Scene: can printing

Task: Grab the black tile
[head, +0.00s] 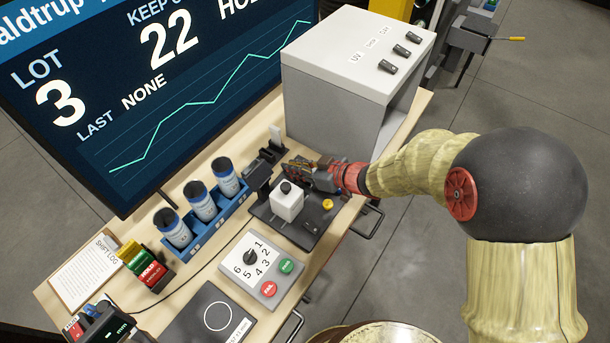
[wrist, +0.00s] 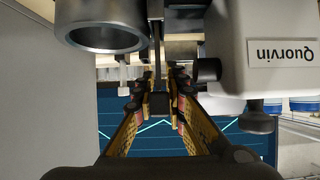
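My gripper (head: 296,170) is at the pad-printing machine, reaching in from the right beside its white block (head: 287,201). In the wrist view, my gripper (wrist: 155,85) has its two yellow-and-black patterned fingers apart, with a gap between them. A small black block (wrist: 159,105) shows in that gap, in line with a dark upright post. I cannot tell whether it is the black tile, nor whether a finger touches it. No other black tile stands out clearly in the head view, where the gripper hides part of the machine.
A grey cabinet (head: 340,65) stands close behind my gripper. A metal ring cup (wrist: 100,30) and a white housing labelled Quorvin (wrist: 275,50) crowd the fingers. A blue rack (head: 205,232) of cans, a control panel (head: 262,268) and a large screen (head: 180,90) are left.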

